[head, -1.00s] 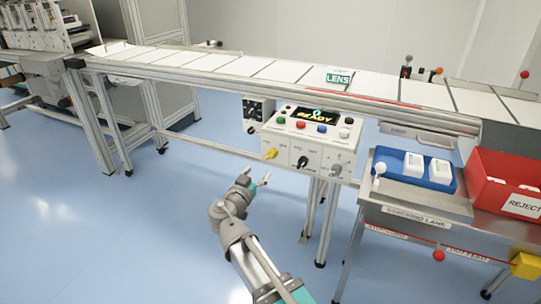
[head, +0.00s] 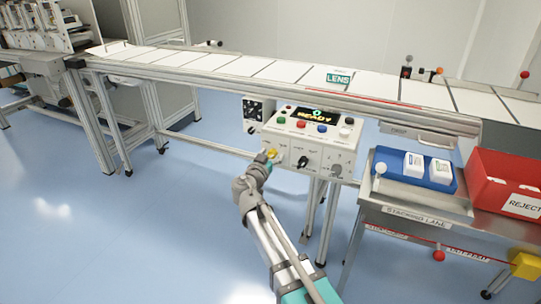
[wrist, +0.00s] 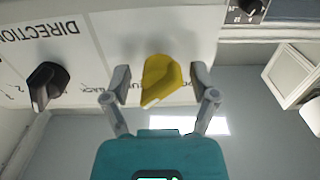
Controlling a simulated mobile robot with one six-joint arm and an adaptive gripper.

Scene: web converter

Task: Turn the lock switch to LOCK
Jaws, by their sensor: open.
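The lock switch is a yellow knob (wrist: 160,80) on the front of the white control box (head: 300,133). In the wrist view its pointed end faces down and slightly left, and the label beside it is partly hidden. My gripper (wrist: 161,84) is open, with one finger on each side of the knob. Gaps show between the fingers and the knob, so I see no grip. In the head view my gripper (head: 266,158) is at the box's left front and covers part of the yellow knob (head: 272,152).
A black knob (wrist: 47,84) by the DIRECTION label sits beside the yellow one. The box carries coloured buttons and a READY display (head: 313,116). The conveyor (head: 240,68) runs behind. A blue tray (head: 440,179) and red REJECT bin (head: 483,190) stand at right.

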